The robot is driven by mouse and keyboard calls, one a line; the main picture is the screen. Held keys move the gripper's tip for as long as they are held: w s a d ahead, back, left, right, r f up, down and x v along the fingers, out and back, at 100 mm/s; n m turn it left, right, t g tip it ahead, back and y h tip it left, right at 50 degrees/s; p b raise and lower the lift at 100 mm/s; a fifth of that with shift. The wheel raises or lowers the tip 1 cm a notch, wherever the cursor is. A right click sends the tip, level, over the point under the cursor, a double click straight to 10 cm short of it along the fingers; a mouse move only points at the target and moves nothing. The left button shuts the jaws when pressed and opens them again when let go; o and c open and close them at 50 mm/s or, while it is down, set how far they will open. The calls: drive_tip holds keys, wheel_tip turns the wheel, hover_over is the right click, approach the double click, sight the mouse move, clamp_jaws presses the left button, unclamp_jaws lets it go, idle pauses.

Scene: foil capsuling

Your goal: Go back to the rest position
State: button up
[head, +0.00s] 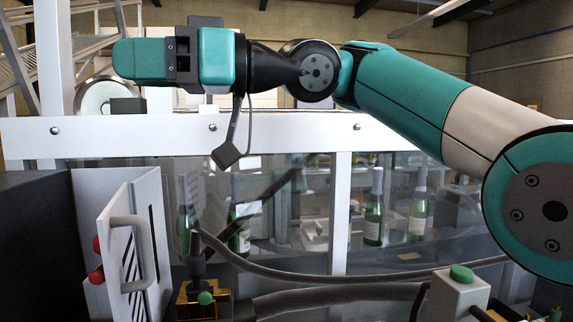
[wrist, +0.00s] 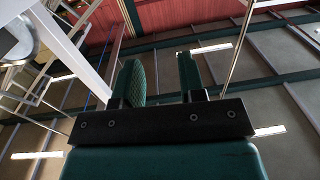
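My arm reaches in from the right in the head view and stretches across to the upper left, held above the white frame rail. My gripper (head: 122,60) is at its left end, pointing left, with nothing in it. In the wrist view my gripper (wrist: 158,65) shows two teal fingers apart with an empty gap between them. The wrist camera looks past the fingers at ceiling beams and a wall.
A white rail (head: 285,131) with clear panels runs below my arm. Behind it stand green bottles (head: 374,215). A white door with a handle (head: 132,250) and red knobs is lower left. Dark hoses (head: 330,296) cross the front. A round metal part (head: 92,97) is near the gripper.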

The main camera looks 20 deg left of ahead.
drive_tip(key=w+d+f+m+t+h, duration=0.1)
drive_tip(key=w+d+f+m+t, duration=0.4)
drive_tip(key=w+d+m+t, duration=0.25)
drive_tip(key=w+d+f+m+t+h, duration=0.1)
drive_tip(key=d+f+m+t+h, duration=0.25)
drive_tip(key=d+f, duration=0.55)
drive_tip(key=s+d+f+m+g+h, duration=0.1)
drive_tip(key=s+d+f+m+h, duration=0.1)
drive_tip(key=s+d+f, duration=0.5)
drive_tip(key=s+d+f+m+g+h, duration=0.1)
drive_tip(key=s+d+f+m+h, duration=0.2)
drive_tip(key=s+d+f+h, duration=0.2)
drive_tip(key=s+d+f, duration=0.1)
drive_tip(key=d+f, duration=0.2)
drive_tip(key=d, duration=0.2)
drive_tip(key=s+d+f, duration=0.2)
drive_tip(key=d+f, duration=0.1)
drive_tip(key=d, duration=0.2)
drive_tip(key=shift+s+d+m+g, duration=0.2)
drive_tip(key=shift+s+m+g, duration=0.05)
drive_tip(key=shift+m+g, duration=0.05)
drive_tip(key=shift+f, duration=0.1)
